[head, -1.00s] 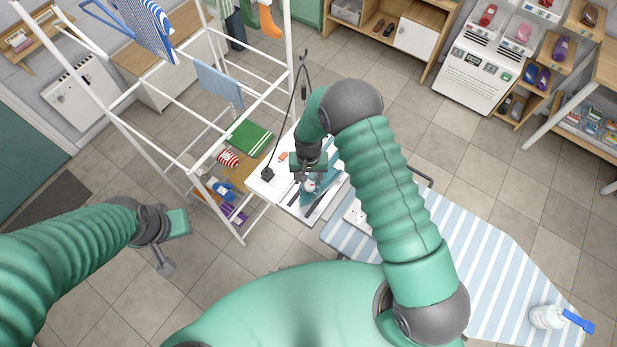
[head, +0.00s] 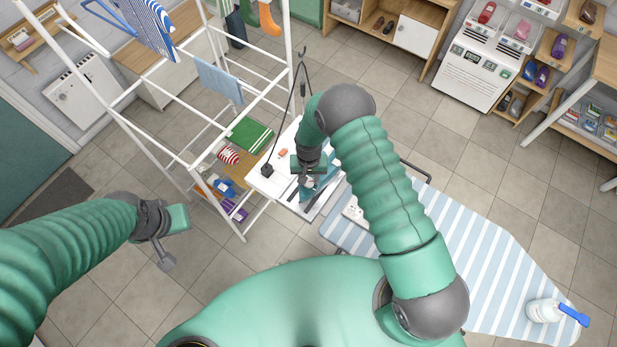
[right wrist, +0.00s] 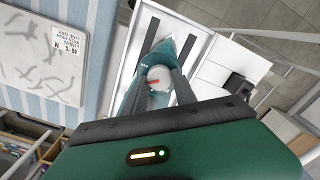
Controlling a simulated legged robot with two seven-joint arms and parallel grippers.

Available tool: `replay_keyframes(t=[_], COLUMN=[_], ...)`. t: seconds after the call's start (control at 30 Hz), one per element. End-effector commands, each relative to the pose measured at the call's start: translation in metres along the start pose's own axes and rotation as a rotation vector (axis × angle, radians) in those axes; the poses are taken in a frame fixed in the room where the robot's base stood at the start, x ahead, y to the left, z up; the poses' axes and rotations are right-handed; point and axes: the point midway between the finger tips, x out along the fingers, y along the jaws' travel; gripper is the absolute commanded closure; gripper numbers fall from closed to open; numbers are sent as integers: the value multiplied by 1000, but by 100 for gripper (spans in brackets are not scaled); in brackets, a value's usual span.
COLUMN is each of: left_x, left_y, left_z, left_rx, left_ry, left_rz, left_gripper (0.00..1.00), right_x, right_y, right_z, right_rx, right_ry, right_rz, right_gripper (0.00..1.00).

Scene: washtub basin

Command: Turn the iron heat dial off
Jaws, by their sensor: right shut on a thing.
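The iron (right wrist: 157,57) is teal and sits in a white stand with dark strips. Its heat dial (right wrist: 158,78) is a round white knob with a red mark, seen in the right wrist view. My right gripper (right wrist: 158,88) has its two dark fingers closed on either side of the dial. In the head view, my right gripper (head: 307,187) is over the iron (head: 322,190) and hides the dial. My left gripper (head: 172,242) hangs over the floor at left, away from the iron; its finger gap is unclear.
A white drying rack (head: 190,165) stands close on the left. A dark cord (head: 291,112) rises beside the iron.

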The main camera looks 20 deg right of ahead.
Motion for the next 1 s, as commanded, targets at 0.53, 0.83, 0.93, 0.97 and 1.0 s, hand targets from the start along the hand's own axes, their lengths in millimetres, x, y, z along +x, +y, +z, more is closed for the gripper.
replay_keyframes(t=[0.53, 0.83, 0.93, 0.97, 1.0], left_x=[20, 41, 47, 49, 51], left_y=[0, 0, 0, 0, 0], left_z=[5, 10, 11, 12, 12], left_rx=[0, 0, 0, 0, 0], left_ry=[0, 0, 0, 0, 0], left_rz=[0, 0, 0, 0, 0], left_gripper=[100, 100, 100, 100, 100], right_x=[2, 2, 2, 2, 2], right_y=[0, 0, 0, 0, 0], right_z=[-2, -2, -2, -2, -2], right_rx=[-183, -455, -551, -579, -618], right_ry=[3, 4, 3, 3, 3], right_rz=[-1, -1, 0, 0, 0], right_gripper=[100, 100, 100, 100, 100])
